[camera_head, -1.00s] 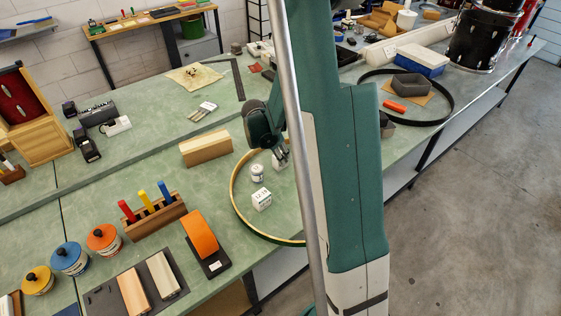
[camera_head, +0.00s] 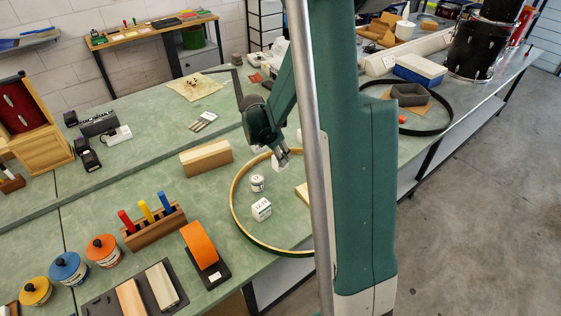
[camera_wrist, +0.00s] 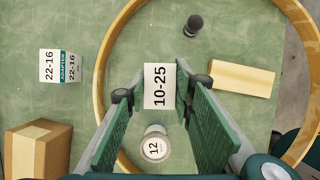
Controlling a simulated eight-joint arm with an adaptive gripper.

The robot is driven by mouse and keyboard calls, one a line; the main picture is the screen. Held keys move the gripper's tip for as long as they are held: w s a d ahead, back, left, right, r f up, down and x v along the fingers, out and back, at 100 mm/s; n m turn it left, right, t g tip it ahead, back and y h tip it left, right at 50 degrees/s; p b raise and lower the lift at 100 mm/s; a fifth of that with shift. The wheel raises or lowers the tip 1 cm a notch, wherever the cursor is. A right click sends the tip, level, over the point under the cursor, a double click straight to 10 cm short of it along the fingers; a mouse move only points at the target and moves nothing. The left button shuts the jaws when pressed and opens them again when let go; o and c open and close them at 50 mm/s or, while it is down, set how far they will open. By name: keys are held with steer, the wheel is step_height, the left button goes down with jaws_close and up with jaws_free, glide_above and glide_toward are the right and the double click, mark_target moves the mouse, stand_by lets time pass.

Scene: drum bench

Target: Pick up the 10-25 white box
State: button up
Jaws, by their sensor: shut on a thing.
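The white box marked 10-25 (camera_wrist: 158,86) lies between the two green finger pads of my gripper (camera_wrist: 158,92) in the wrist view. My gripper is shut on it. In the head view the box shows as a small white shape (camera_head: 279,163) below my gripper (camera_head: 282,158), inside the far part of the wooden hoop (camera_head: 234,205). Its lower side is hard to make out, so I cannot tell whether it touches the bench.
Inside the hoop stand a round jar marked 12 (camera_wrist: 155,146), a pale wooden block (camera_wrist: 242,79) and a dark knob (camera_wrist: 193,25). Another white box marked 22-16 (camera_wrist: 52,66) is nearby. A wooden block (camera_head: 206,158) lies outside the hoop.

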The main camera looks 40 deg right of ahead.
steer(key=shift+r, duration=2.1)
